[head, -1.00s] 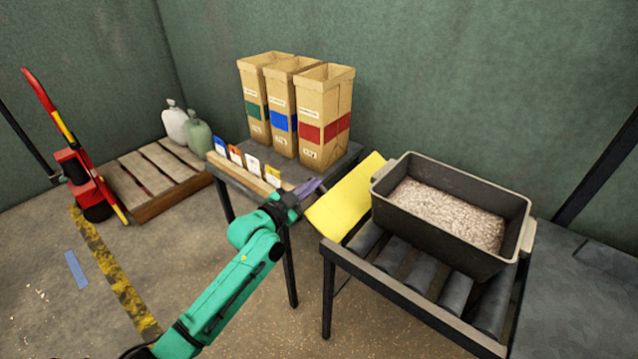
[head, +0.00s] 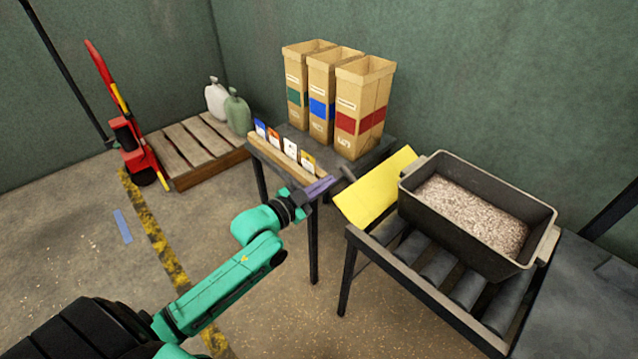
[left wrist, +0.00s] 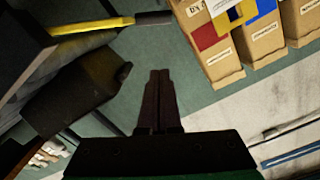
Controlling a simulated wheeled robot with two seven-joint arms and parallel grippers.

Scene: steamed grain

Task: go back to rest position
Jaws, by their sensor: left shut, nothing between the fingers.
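My left gripper (head: 318,186) is at the end of the green arm, in front of the small dark table and left of the yellow sheet. Its fingers are together and hold nothing. In the left wrist view the closed fingers (left wrist: 159,100) point toward the green wall. My right gripper is not in view.
Three cardboard bags (head: 362,108) with green, blue and red bands stand on the small table, behind a wooden strip of cards (head: 290,149). A grey bin of grain (head: 470,238) sits on rollers beside a yellow sheet (head: 376,190). A pallet (head: 195,150) and red hand truck (head: 127,135) stand left.

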